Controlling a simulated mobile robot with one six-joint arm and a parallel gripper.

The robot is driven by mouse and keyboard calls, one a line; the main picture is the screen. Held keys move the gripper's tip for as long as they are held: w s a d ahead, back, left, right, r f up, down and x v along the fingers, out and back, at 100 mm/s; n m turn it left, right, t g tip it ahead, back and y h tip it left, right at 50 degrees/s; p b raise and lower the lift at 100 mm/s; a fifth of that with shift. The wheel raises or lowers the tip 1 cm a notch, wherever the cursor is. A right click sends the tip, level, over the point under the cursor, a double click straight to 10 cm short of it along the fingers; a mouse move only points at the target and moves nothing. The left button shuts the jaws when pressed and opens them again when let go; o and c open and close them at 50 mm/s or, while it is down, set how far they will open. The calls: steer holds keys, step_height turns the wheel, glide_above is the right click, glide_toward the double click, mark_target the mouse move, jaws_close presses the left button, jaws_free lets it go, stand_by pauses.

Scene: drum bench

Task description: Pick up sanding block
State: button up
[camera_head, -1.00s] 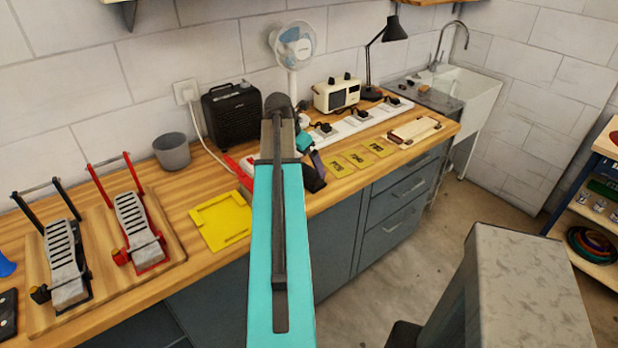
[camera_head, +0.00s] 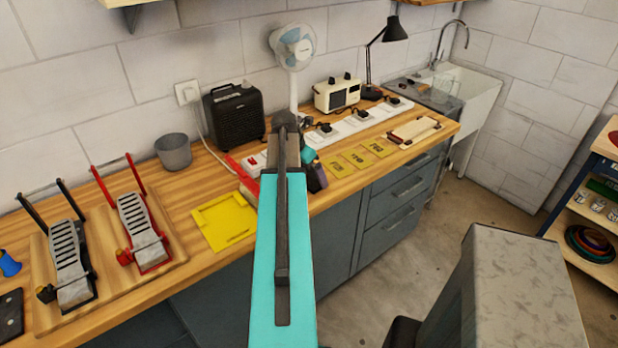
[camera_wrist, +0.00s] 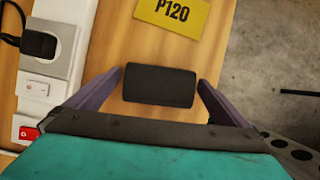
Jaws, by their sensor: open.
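The sanding block looks to be the dark, near-black rectangular block (camera_wrist: 159,86) lying on the wooden bench top in the wrist view. It sits near the bench's front edge, just below a yellow P120 card (camera_wrist: 172,12). My gripper (camera_wrist: 160,88) is open, with one purple-grey finger to each side of the block and visible gaps between. The fingers do not appear to touch it. In the head view my gripper (camera_head: 317,178) is partly hidden behind my turquoise arm, and the block cannot be made out there.
A white power strip (camera_head: 345,130) with plugs runs along the bench behind the cards. A yellow tray (camera_head: 224,221) lies left of my arm. Two drum pedals stand further left. A black heater (camera_head: 234,117), fan (camera_head: 293,47) and cream radio (camera_head: 337,95) stand at the back.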

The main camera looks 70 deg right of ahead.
mark_target(309, 171)
stand_by(0.3)
steer(key=c, duration=1.3)
steer(key=shift+r, duration=0.2)
steer(key=shift+r+b, duration=0.8)
steer(key=shift+r, duration=0.8)
steer(key=s+a+b, duration=0.1)
steer(key=s+a, duration=0.1)
steer(key=a, duration=0.2)
steer(key=s+a+b, duration=0.2)
steer(key=a, duration=0.2)
steer(key=s+a+r+b, duration=0.1)
steer(key=a, duration=0.3)
steer(key=shift+s, duration=0.4)
steer(key=shift+a+b, duration=0.1)
steer(key=shift+b, duration=0.55)
steer(key=shift+s+a+b, duration=0.15)
steer(key=shift+a+b, duration=0.15)
steer(key=shift+b, duration=0.95)
